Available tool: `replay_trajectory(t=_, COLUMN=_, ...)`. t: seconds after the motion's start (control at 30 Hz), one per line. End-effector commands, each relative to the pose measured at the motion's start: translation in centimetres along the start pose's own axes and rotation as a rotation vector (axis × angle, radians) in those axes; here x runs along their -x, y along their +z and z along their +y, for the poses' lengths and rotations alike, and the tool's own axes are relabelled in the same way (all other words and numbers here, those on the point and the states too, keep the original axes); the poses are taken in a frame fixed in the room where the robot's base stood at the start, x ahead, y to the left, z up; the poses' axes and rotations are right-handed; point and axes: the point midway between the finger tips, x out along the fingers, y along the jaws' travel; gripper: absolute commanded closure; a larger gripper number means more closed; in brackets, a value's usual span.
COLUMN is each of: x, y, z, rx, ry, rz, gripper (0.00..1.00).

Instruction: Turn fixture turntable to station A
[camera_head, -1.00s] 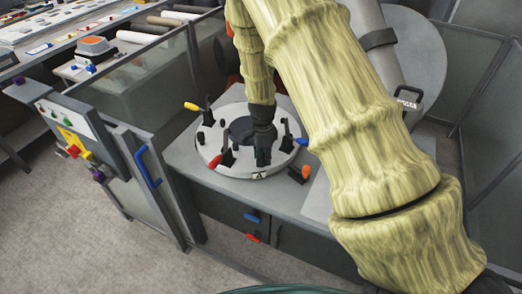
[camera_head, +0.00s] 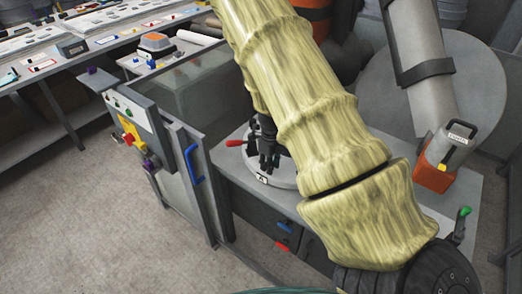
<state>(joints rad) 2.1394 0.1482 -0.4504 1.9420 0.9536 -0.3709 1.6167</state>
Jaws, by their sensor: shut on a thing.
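The fixture turntable (camera_head: 284,181) is a pale round disc on a grey bench. Most of it is hidden behind my arm; its near left rim shows. A small plate marked "A" (camera_head: 262,180) sits on the near rim. A red-handled clamp (camera_head: 236,143) sticks out at its left. My gripper (camera_head: 268,160) is dark, points down over the near part of the disc just above the "A" plate, and is shut on a part of the turntable. Which part is between the fingers is too small to tell.
A glass-panelled guard with a blue handle (camera_head: 191,163) and a control box (camera_head: 135,122) with a red knob stand left of the bench. An orange tool (camera_head: 436,176) with a black handle and a green-knobbed lever (camera_head: 461,222) are at the right. The floor at left is clear.

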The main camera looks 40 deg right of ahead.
Motion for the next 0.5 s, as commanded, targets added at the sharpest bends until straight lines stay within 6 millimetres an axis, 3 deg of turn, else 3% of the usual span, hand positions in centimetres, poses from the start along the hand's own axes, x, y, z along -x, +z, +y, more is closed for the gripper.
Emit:
replay_trajectory(t=0.47, x=0.15, y=0.13, z=-0.59, rx=-0.022, ry=-0.005, rz=-0.005, gripper=1.00)
replay_trajectory(t=0.5, x=0.16, y=0.15, z=-0.59, rx=-0.022, ry=-0.005, rz=-0.005, gripper=0.71)
